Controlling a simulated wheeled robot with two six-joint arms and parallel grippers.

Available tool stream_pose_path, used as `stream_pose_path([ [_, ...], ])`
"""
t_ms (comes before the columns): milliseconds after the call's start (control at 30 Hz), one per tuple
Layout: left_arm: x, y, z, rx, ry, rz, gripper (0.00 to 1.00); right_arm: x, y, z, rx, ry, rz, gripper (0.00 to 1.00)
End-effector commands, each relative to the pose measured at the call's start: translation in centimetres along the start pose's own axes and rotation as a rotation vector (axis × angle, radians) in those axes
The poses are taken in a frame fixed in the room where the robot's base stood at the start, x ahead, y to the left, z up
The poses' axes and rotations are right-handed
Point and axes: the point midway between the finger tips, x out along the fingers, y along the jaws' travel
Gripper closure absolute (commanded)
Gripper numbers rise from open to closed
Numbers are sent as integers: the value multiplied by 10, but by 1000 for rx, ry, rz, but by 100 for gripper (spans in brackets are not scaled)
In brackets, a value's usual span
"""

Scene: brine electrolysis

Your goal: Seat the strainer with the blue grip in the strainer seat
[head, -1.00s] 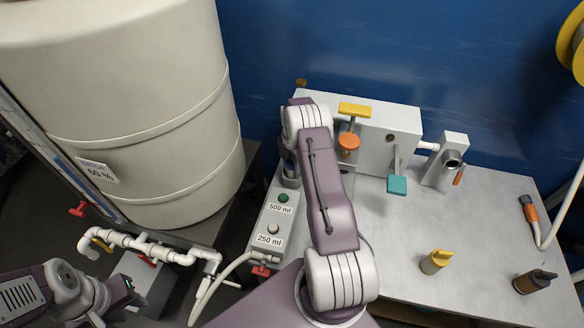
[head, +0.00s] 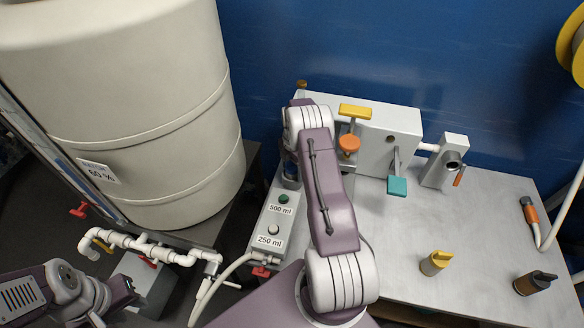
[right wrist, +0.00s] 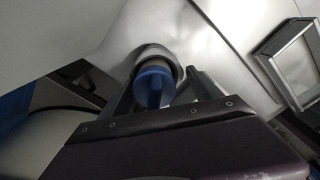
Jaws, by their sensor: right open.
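The strainer's blue grip (right wrist: 153,90) shows in the right wrist view, at the mouth of a round grey collar (right wrist: 158,54). The collar looks like the strainer seat; the strainer's body is hidden, so I cannot tell how deep it sits. My right gripper (right wrist: 163,92) is open, with one finger on each side of the blue grip. In the head view my right gripper (head: 290,174) is largely hidden by its own arm, left of the grey box. My left gripper (head: 127,292) is low at the left, its jaws too unclear to read.
A grey box (head: 385,135) with coloured handles stands at the back. A large tank (head: 130,110) and white pipes (head: 150,250) fill the left.

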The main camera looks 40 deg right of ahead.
Motion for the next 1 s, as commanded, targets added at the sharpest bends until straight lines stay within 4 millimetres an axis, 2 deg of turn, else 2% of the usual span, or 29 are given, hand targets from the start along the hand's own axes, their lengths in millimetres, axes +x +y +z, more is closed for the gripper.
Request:
stream_pose_path([
  [67, 1, 0, 0, 0, 0, 0, 64, 1, 1, 0, -1, -1, 3, 25],
  [100, 1, 0, 0, 0, 0, 0, 64, 0, 2, 0, -1, -2, 4, 38],
  [300, 1, 0, 0, 0, 0, 0, 64, -1, 3, 1, -1, -5, 9, 93],
  [333, 0, 0, 0, 0, 0, 0, 64, -2, 3, 1, -1, -5, 10, 99],
  [367, 0, 0, 0, 0, 0, 0, 64, -2, 4, 1, -1, -6, 11, 100],
  [667, 1, 0, 0, 0, 0, 0, 64, -3, 5, 2, -1, -6, 13, 100],
  [700, 1, 0, 0, 0, 0, 0, 64, -3, 5, 2, -1, -7, 13, 42],
  [767, 1, 0, 0, 0, 0, 0, 64, -3, 5, 2, -1, -7, 13, 25],
  [1000, 1, 0, 0, 0, 0, 0, 64, -3, 5, 2, -1, -7, 14, 25],
])
